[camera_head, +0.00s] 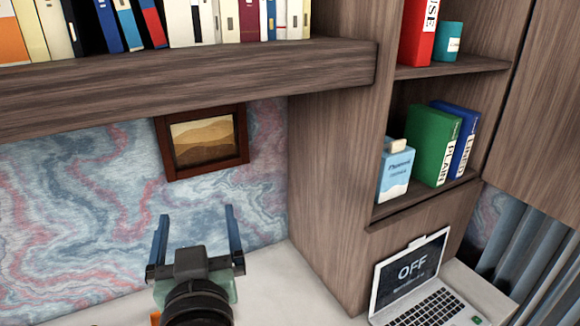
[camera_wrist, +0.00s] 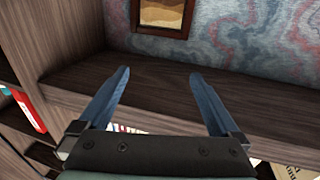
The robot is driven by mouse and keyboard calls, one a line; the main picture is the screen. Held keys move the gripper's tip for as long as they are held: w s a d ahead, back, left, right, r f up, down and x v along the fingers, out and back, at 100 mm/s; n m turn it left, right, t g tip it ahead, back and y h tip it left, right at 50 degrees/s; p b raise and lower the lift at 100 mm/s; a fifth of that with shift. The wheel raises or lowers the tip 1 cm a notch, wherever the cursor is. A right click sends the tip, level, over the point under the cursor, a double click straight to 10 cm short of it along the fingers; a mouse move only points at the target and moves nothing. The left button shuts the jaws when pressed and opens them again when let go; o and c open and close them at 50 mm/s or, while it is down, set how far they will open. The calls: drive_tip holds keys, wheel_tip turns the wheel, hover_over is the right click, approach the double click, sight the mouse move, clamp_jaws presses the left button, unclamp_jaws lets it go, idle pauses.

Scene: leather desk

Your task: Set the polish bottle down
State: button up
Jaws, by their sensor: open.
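My gripper (camera_head: 197,213) is open, with its two blue fingers spread wide and pointing up in front of the marbled wall in the head view. It also shows in the wrist view (camera_wrist: 159,73), with nothing between the fingers. I cannot make out a polish bottle in either view. The white desk top (camera_head: 270,290) shows only in part, behind and right of my gripper. My arm hides some of it.
A wooden shelf (camera_head: 200,90) with books runs above. A framed picture (camera_head: 205,142) hangs on the wall. The right cabinet holds a blue and white carton (camera_head: 396,172), a green binder (camera_head: 436,145) and a red binder (camera_head: 418,30). An open laptop (camera_head: 412,280) stands at right.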

drive_tip(key=s+d+r+m+t+h, duration=0.1)
drive_tip(key=d+r, duration=0.4)
drive_tip(key=r, duration=0.5)
drive_tip(key=s+d+r+m+t+h, duration=0.1)
drive_tip(key=s+d+r+t, duration=0.4)
drive_tip(key=r, duration=0.5)
drive_tip(key=s+d+r+m+t+h, duration=0.1)
drive_tip(key=s+d+r+t+h, duration=0.2)
drive_tip(key=r, duration=0.7)
drive_tip(key=shift+s+d+m+t+h, duration=0.3)
drive_tip(key=shift+s+d+m+t, duration=0.15)
drive_tip(key=shift+s+d, duration=0.55)
drive_tip(key=shift+a+f, duration=0.1)
